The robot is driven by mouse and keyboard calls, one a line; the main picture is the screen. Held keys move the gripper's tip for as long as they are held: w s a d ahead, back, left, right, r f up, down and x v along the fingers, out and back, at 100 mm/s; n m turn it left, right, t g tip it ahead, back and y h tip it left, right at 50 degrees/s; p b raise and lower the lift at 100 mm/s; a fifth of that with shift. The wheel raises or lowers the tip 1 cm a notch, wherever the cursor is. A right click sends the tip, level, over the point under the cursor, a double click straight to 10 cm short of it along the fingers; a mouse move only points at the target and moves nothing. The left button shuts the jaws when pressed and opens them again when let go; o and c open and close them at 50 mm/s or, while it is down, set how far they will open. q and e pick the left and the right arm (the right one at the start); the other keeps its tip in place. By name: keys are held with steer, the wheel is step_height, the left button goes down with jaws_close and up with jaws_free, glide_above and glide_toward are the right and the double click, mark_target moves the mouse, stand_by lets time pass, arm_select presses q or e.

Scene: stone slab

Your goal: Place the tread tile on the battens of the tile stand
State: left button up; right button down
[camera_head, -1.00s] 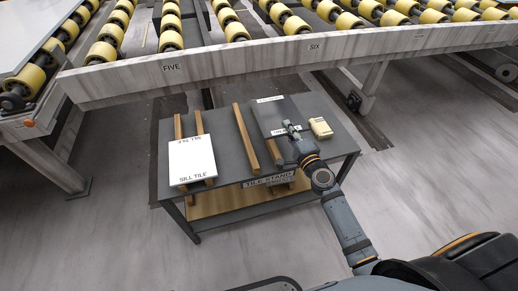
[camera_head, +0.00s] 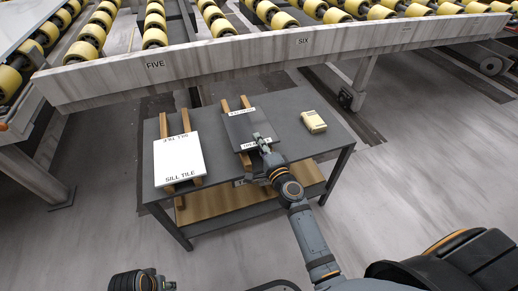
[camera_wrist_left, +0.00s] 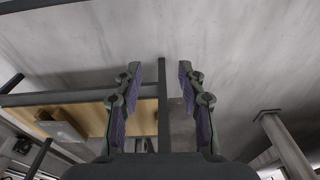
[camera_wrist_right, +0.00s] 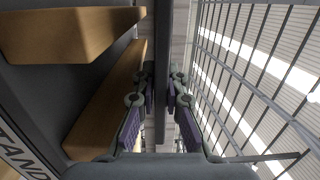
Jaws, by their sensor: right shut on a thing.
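The tread tile (camera_head: 250,124), dark grey with white labels at both ends, is in the head view over the right-hand pair of battens (camera_head: 245,102). My right gripper (camera_head: 259,139) is shut on its near edge. In the right wrist view the tile (camera_wrist_right: 163,45) is edge-on between the fingers, with a narrow gap showing between it and the battens (camera_wrist_right: 108,98). The tile reaches past the battens on the right in the head view. The tile stand (camera_head: 290,104) is a dark table. My left gripper (camera_wrist_left: 160,75) is open and empty, away from the stand top.
A white sill tile (camera_head: 179,157) lies on the left pair of battens. A cream block (camera_head: 313,121) sits on the stand's right side, clear of the tile. A roller conveyor with a pale beam (camera_head: 230,63) runs behind. The stand has a wooden lower shelf (camera_head: 225,207).

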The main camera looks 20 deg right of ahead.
step_height(320, 180, down, 2)
steer(key=shift+f+b, duration=0.1)
steer(key=shift+b, duration=0.6)
steer(key=shift+d+f, duration=0.1)
steer(key=shift+f, duration=0.1)
steer(key=shift+r, duration=0.1)
steer(key=c, duration=1.9)
jaws_free()
steer(key=shift+f+b, duration=0.25)
steer(key=shift+b, duration=0.05)
arm_select(q)
steer(key=shift+s+d+r+t, duration=0.15)
steer(key=shift+d+r+t, duration=0.15)
steer(key=shift+d+r, duration=0.5)
arm_select(e)
steer(key=o, duration=0.5)
arm_select(q)
steer(key=shift+a+r, duration=0.1)
